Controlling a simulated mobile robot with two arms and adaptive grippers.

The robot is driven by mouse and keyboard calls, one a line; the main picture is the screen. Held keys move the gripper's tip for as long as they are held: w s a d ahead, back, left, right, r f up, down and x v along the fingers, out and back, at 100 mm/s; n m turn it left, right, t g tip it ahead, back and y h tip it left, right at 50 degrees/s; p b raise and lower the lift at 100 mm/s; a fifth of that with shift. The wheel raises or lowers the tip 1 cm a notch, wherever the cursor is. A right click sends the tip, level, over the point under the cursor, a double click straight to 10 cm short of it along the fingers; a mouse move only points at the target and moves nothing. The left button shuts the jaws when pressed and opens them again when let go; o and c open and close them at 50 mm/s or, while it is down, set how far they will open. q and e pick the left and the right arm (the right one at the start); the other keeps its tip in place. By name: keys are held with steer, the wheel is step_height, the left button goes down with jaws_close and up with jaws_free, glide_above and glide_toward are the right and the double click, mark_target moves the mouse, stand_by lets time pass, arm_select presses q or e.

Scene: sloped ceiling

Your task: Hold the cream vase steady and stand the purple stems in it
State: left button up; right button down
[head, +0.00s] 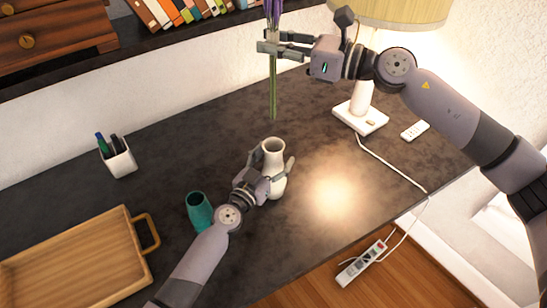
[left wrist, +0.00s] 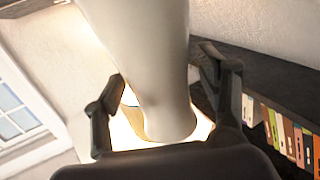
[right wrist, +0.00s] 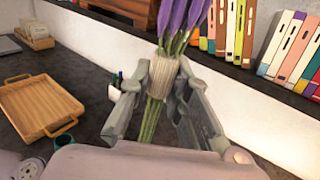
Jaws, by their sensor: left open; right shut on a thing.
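The cream vase (head: 273,181) stands upright on the dark table, its open mouth facing up. My left gripper (head: 274,161) is open, with one finger on each side of the vase; in the left wrist view the vase (left wrist: 150,60) fills the space between the fingers, with a gap visible on at least one side. My right gripper (head: 268,46) is shut on the purple stems (head: 273,92) and holds them upright in the air, their lower ends above the vase mouth. In the right wrist view the purple flowers (right wrist: 182,25) rise above a pale wrap (right wrist: 160,84) between the fingers.
A teal cup (head: 200,212) stands just left of my left gripper. A wooden tray (head: 139,262) lies at the lower left, and a white pen holder (head: 118,160) stands behind it. A lamp (head: 360,115), a remote (head: 415,130) and a cable are on the right. Books line the back shelf.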

arm_select(q)
steer(key=shift+c, duration=0.3)
jaws_close()
stand_by(0.5)
